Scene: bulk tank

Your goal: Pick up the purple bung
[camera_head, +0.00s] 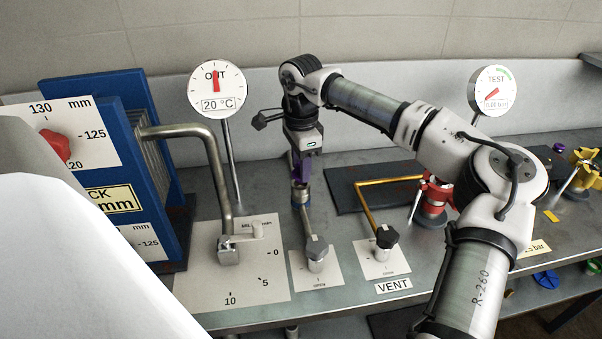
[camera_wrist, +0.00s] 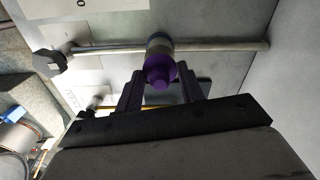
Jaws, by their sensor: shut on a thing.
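The purple bung (camera_wrist: 160,70) shows in the wrist view between the two dark purple fingers of my gripper (camera_wrist: 161,84). A grey and yellowish pipe fitting (camera_wrist: 159,45) is directly behind the bung. I cannot tell whether the bung is seated in it or just clear of it. In the head view my gripper (camera_head: 301,177) points down over the upright pipe fitting (camera_head: 300,196), behind the OPEN valve plate. There the fingers mostly hide the bung. My gripper is shut on the bung.
A bent steel pipe (camera_head: 215,170) and blue frame (camera_head: 150,150) stand left. The OUT gauge (camera_head: 216,89) stands behind.

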